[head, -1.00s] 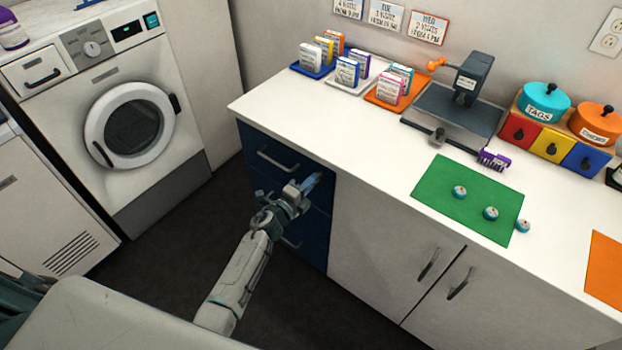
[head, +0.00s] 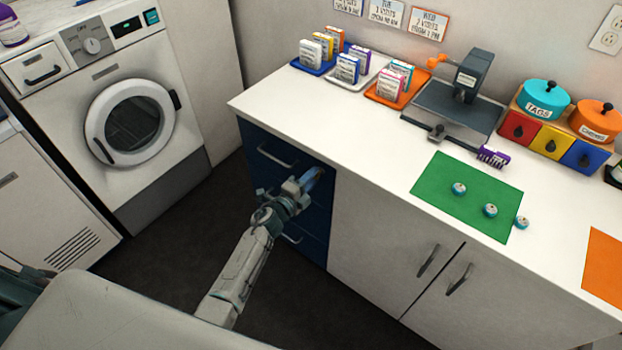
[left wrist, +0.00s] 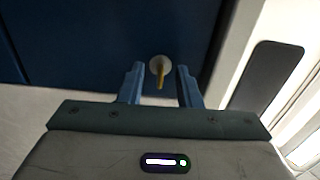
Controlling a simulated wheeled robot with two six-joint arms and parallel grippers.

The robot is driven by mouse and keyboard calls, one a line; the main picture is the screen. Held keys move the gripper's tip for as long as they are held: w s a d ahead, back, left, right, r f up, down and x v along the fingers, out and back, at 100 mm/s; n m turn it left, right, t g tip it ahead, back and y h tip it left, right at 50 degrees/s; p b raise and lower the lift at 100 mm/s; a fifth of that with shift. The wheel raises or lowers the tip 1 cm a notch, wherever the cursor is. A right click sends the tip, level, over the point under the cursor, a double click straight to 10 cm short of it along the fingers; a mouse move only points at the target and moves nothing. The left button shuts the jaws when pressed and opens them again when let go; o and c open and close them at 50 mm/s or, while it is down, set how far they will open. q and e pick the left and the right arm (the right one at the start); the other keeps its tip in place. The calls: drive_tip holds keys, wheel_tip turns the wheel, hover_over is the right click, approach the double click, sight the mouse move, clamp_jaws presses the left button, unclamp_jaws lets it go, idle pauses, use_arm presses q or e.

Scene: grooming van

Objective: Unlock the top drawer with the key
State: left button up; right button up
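The top drawer (head: 275,141) is the uppermost dark blue front under the left end of the white counter, and it looks shut. My left gripper (head: 313,178) is at the right part of the blue drawer fronts. In the left wrist view, a brass-yellow key (left wrist: 160,80) stands out from a round pale lock (left wrist: 159,64) on the blue front. My left gripper's two blue fingers (left wrist: 159,90) are open, one on each side of the key, with a gap on both sides. In the head view the gripper hides the key and lock. My right gripper is not in view.
The white counter (head: 365,150) overhangs just above my left gripper. Drawer handles (head: 277,157) stick out beside it. White cupboard doors (head: 385,235) are to the right, a washing machine (head: 130,120) to the left. The dark floor (head: 180,235) between is clear.

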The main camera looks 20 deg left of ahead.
use_arm(q)
drive_tip(key=shift+s, duration=0.1)
drive_tip(key=b+v, duration=0.1)
drive_tip(key=v, duration=0.9)
drive_tip(key=shift+s, duration=0.3)
drive_tip(key=shift+a, duration=0.15)
drive_tip(key=s+a+f+n+g+y, duration=0.2)
drive_tip(key=s+f+n, duration=0.25)
drive_tip(key=f, duration=0.45)
drive_tip(key=s+a+f+n+g+y, duration=0.25)
drive_tip(key=s+f+n, duration=0.2)
drive_tip(key=f, duration=0.45)
drive_tip(key=s+a+f+n+g+y, duration=0.25)
drive_tip(key=s+f, duration=0.25)
drive_tip(key=f, duration=0.4)
drive_tip(key=s+f+n+g, duration=0.3)
drive_tip(key=s+f, duration=0.3)
drive_tip(key=s, duration=0.5)
drive_tip(key=s+f+n+g, duration=0.3)
drive_tip(key=s+f, duration=0.3)
drive_tip(key=s, duration=0.5)
drive_tip(key=s+f+n+g, duration=0.2)
drive_tip(key=s+f+n, duration=0.2)
drive_tip(key=s, duration=0.8)
wheel_tip(320, 180, down, 2)
drive_tip(key=shift+a+f+g, duration=0.2)
drive_tip(key=shift+a+g, duration=0.2)
drive_tip(key=shift+a, duration=0.05)
